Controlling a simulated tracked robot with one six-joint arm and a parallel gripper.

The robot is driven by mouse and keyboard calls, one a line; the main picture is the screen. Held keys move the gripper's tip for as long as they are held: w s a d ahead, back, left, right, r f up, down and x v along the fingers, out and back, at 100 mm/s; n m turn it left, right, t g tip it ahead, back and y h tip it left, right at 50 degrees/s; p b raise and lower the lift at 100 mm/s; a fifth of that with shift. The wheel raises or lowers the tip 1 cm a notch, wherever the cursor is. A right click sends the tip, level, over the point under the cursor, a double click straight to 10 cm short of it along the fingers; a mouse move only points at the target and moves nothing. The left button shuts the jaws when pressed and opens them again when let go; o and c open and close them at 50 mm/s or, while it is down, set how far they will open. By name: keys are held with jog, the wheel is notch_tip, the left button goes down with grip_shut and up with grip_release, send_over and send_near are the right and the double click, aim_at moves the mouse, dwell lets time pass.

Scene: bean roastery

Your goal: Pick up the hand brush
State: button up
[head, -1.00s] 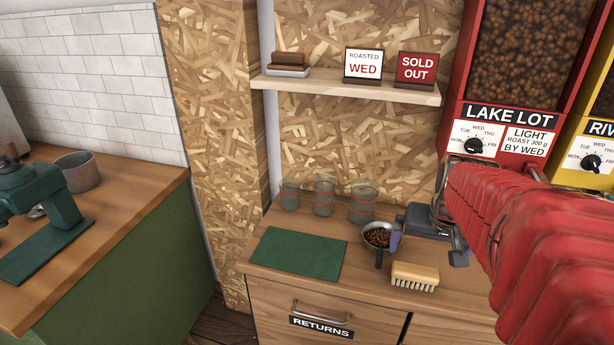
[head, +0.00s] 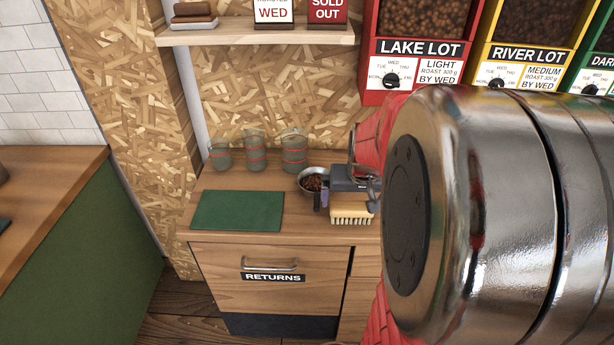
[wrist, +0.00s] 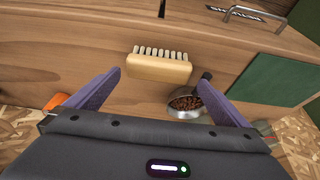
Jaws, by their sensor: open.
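The hand brush (head: 351,209) has a pale wooden back and light bristles. It lies on the wooden counter in front of the metal scoop of beans (head: 312,181). In the wrist view the brush (wrist: 160,66) lies ahead of my open fingers, its bristles toward the counter's front edge. My gripper (wrist: 166,98) is open and empty, its purple fingertips spread to either side. The brush is in front of the gap, apart from the fingers. In the head view my gripper (head: 346,190) is just behind the brush, and part of it is hidden by my arm.
The scoop (wrist: 188,104) is close to my right finger in the wrist view. A green mat (head: 237,211) lies left of the brush. Several glass jars (head: 255,152) stand behind. Bean dispensers (head: 424,60) hang at the back right. A drawer marked RETURNS (head: 270,280) is below.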

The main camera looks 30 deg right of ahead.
aim_at(352, 206)
jog(key=shift+f, duration=0.1)
jog(key=shift+x, duration=2.5)
jog(key=shift+d, duration=0.1)
jog(key=shift+c, duration=0.4)
jog(key=c, duration=0.8)
notch_tip(352, 206, up, 10)
jog(key=shift+r, duration=0.1)
